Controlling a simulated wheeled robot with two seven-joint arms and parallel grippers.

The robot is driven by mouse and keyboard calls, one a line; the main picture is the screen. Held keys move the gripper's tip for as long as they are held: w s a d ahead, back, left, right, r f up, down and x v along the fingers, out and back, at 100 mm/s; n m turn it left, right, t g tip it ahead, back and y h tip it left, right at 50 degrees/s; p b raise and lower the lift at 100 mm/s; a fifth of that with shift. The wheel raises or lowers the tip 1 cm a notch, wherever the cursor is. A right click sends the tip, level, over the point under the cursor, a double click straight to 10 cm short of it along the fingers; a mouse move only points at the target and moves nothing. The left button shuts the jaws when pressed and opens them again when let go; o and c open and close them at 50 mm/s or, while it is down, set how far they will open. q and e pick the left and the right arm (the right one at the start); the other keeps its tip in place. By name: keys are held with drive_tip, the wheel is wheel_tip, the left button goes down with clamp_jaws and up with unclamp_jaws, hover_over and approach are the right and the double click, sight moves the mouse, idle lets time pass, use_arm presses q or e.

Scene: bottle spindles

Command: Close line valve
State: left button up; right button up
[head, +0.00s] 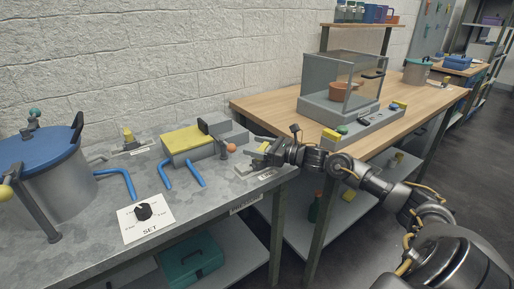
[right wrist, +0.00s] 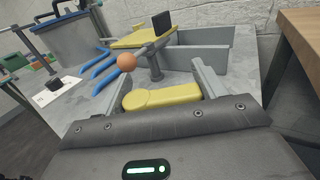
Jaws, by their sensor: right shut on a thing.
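My right gripper (head: 260,157) is at the right end of the grey bench, over a light base plate (head: 244,170) with a small label that I cannot read clearly. In the right wrist view the gripper (right wrist: 163,88) is shut on a yellow valve handle (right wrist: 162,97), which lies between its two fingers with its rounded end toward the left finger. The fingers hide most of this handle in the head view. A second small valve with a yellow handle (head: 128,136) stands on a labelled plate at the back of the bench. My left gripper is not in view.
Left of my gripper stand a grey box with a yellow lid (head: 187,139), an orange ball knob (head: 231,148) and blue bars (head: 186,172). A blue-lidded pot (head: 50,175) and a SET dial (head: 144,212) are farther left. A wooden table (head: 265,103) adjoins at right.

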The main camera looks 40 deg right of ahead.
drive_tip(key=shift+w+d+r, duration=0.15)
drive_tip(key=shift+d+r, duration=0.2)
drive_tip(key=shift+r, duration=0.05)
drive_tip(key=o, duration=0.8)
drive_tip(key=shift+f, duration=0.1)
drive_tip(key=shift+o, duration=0.2)
drive_tip(key=shift+f, duration=0.15)
drive_tip(key=shift+a, duration=0.15)
